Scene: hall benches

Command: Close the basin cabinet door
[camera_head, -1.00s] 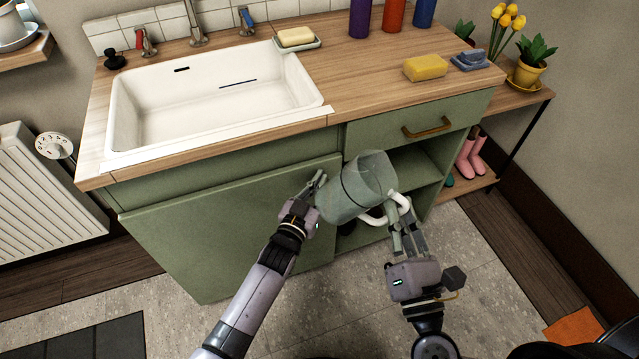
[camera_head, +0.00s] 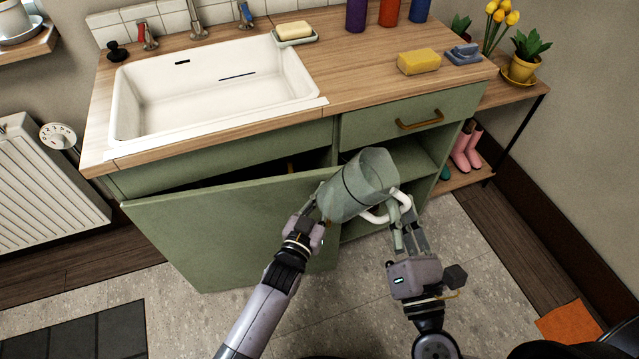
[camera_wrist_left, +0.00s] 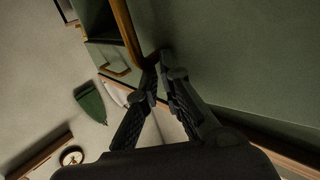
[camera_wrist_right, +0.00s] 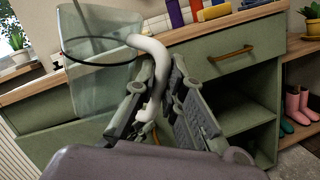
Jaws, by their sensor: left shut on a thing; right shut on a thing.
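The green basin cabinet door (camera_head: 210,230) stands ajar under the white basin. A dark gap shows along its top, and its right edge is out from the cabinet. My left gripper (camera_head: 318,205) is at that right edge, partly hidden behind the jug. In the left wrist view its fingers (camera_wrist_left: 160,72) are shut at the end of a brown bar (camera_wrist_left: 128,30), apparently the door handle, beside the green panel. My right gripper (camera_head: 402,215) is shut on the white handle of a clear jug (camera_head: 352,190), which is tilted in front of the cabinet; the handle (camera_wrist_right: 157,75) shows in the right wrist view.
The basin (camera_head: 215,85) is set in a wooden worktop (camera_head: 350,70) with a yellow sponge (camera_head: 418,62) on it. A drawer (camera_head: 410,118) is shut above open shelves. A radiator (camera_head: 40,190) stands left.

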